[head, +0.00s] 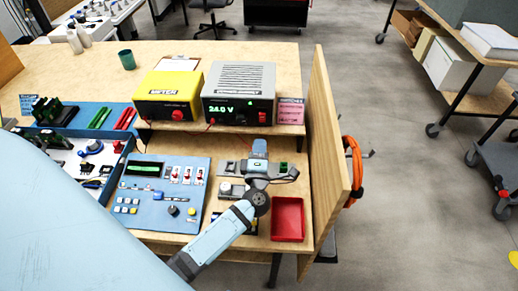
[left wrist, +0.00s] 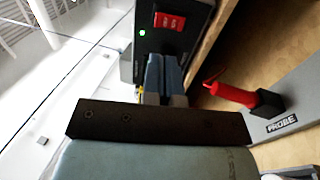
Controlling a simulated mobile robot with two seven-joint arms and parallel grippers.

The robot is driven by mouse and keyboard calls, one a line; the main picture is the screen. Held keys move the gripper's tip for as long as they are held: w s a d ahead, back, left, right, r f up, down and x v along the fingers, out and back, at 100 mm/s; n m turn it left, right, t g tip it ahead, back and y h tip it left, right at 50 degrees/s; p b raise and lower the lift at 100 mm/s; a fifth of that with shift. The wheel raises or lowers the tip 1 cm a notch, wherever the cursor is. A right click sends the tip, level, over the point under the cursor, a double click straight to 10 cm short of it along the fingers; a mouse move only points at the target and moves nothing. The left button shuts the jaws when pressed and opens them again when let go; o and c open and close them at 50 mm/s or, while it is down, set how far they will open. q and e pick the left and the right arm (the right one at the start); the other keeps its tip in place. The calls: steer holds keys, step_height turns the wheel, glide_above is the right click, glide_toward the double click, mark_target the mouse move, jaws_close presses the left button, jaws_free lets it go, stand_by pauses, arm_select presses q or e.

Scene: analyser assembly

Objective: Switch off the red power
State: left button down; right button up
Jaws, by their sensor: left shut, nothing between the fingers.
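The grey power supply (head: 238,78) stands at the back of the bench, its green display lit at 24.0 V. In the left wrist view, a red switch (left wrist: 169,21) sits on its dark front panel (left wrist: 188,45), and a green lamp (left wrist: 142,33) beside it is lit. The switch's position cannot be told. My left gripper (head: 259,146) is shut and empty, just in front of and below the power supply's front. In the left wrist view its closed fingers (left wrist: 164,72) point towards the panel near the switch; I cannot tell whether they touch. My right gripper is not in view.
A yellow meter (head: 171,86) stands left of the power supply. A blue button panel (head: 150,203) and a red tray (head: 288,220) flank my left arm. A wooden side board (head: 323,150) closes the right.

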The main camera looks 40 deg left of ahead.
mark_target(262, 116)
arm_select(q)
steer(key=p+x, duration=0.1)
steer(key=x, duration=0.7)
steer(key=shift+w, duration=0.25)
steer(key=shift+r, duration=0.1)
